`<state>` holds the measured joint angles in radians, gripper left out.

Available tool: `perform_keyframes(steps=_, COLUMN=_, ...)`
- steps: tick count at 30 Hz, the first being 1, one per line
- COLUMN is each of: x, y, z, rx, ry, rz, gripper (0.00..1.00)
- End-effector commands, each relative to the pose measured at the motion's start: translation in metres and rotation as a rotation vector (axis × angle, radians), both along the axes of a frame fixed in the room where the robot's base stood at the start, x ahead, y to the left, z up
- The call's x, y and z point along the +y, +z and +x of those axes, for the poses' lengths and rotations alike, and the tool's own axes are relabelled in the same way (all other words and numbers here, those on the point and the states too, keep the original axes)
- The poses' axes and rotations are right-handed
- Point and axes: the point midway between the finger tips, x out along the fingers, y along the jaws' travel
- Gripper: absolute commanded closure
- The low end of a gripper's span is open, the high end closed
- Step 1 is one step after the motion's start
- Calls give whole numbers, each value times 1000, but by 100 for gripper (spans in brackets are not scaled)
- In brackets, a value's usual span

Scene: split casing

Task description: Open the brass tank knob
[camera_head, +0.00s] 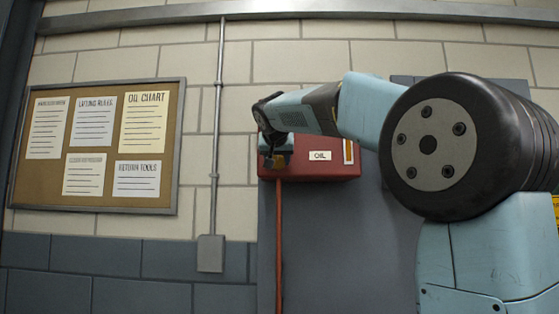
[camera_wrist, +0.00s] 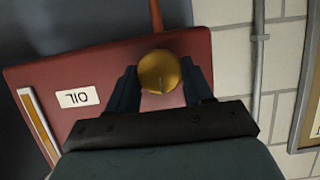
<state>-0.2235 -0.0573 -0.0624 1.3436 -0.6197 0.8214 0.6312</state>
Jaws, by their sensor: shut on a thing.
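The red oil tank (camera_head: 330,172) is at the wall in the head view, with a white OIL label on its front. In the wrist view the tank (camera_wrist: 110,75) fills the middle and its label reads upside down. The round brass knob (camera_wrist: 160,71) is between the two dark fingers of my gripper (camera_wrist: 161,85), which is shut on it. In the head view my gripper (camera_head: 272,150) reaches the tank's left end, and the knob there is mostly hidden by the fingers.
An orange-red pipe (camera_head: 279,245) runs down from the tank's left end beside a grey panel (camera_head: 335,250). A grey conduit with a box (camera_head: 210,253) is on the wall to the left. A notice board (camera_head: 97,146) hangs further left.

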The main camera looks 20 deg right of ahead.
Motion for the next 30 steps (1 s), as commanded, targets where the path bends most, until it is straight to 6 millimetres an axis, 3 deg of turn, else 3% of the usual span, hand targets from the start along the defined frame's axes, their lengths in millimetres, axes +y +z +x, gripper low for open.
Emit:
perform_keyframes(steps=11, x=1, y=0, z=1, rx=58, ry=-4, rz=-181, gripper=80)
perform_keyframes(steps=30, x=7, y=-4, z=3, rx=243, ry=-1, rz=-755, gripper=80)
